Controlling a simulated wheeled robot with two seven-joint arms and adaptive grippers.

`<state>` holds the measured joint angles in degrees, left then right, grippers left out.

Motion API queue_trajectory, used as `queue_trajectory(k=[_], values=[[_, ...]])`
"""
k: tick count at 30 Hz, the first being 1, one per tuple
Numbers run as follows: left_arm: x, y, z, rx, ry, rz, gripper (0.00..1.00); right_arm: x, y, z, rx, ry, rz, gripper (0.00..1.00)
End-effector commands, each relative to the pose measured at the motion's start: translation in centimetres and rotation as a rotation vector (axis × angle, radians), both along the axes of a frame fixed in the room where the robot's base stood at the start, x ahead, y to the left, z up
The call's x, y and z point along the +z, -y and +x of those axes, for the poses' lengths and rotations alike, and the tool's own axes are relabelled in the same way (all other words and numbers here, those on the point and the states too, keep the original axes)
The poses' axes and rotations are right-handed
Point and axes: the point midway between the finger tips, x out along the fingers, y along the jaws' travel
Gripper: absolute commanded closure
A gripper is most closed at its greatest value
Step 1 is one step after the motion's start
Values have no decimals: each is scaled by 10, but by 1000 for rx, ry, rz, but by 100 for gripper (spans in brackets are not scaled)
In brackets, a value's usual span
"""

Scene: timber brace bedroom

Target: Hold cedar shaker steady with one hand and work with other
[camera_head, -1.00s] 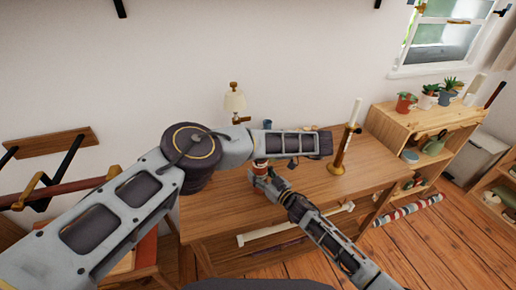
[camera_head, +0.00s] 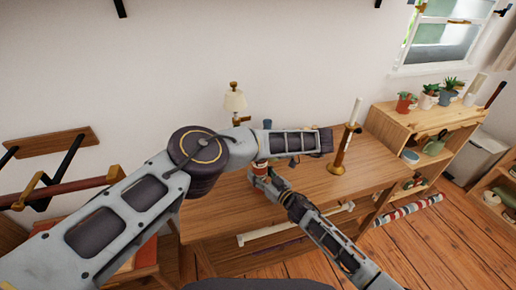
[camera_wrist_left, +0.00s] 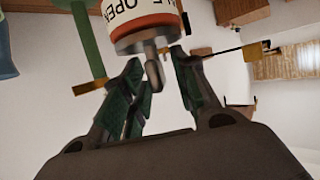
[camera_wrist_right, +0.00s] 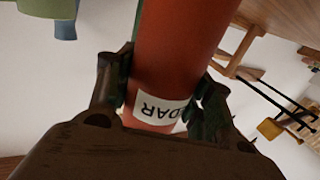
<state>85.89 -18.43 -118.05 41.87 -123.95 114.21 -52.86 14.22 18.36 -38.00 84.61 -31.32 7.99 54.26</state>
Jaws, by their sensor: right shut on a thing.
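The cedar shaker (camera_wrist_right: 180,45) is a red cylinder with a white label ending in "DAR" in the right wrist view. My right gripper (camera_wrist_right: 163,95) is shut around it; in the head view the gripper (camera_head: 262,179) shows above the desk. In the left wrist view the shaker's white band reading "OPEN" (camera_wrist_left: 138,14) and its metal end with a small nub (camera_wrist_left: 154,72) show. My left gripper (camera_wrist_left: 160,72) has its fingers apart on either side of the nub, with gaps visible. In the head view my left forearm mostly hides that gripper.
The wooden desk (camera_head: 225,208) lies below both arms. A candle in a brass holder (camera_head: 343,152) stands right of my left arm. A small lamp (camera_head: 234,101) stands behind it. A shelf (camera_head: 385,122) with potted plants is on the right. The desk's right half is mostly clear.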

Motion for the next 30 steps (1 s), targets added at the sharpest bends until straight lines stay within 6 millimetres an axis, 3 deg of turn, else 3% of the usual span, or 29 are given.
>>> queue_trajectory(k=[14,30], values=[[5,0,0,0,0,0,70,0,1,1,-2,-1,-1,76],[46,0,0,-1,2,0,70,0,1,1,-3,-1,-1,76]])
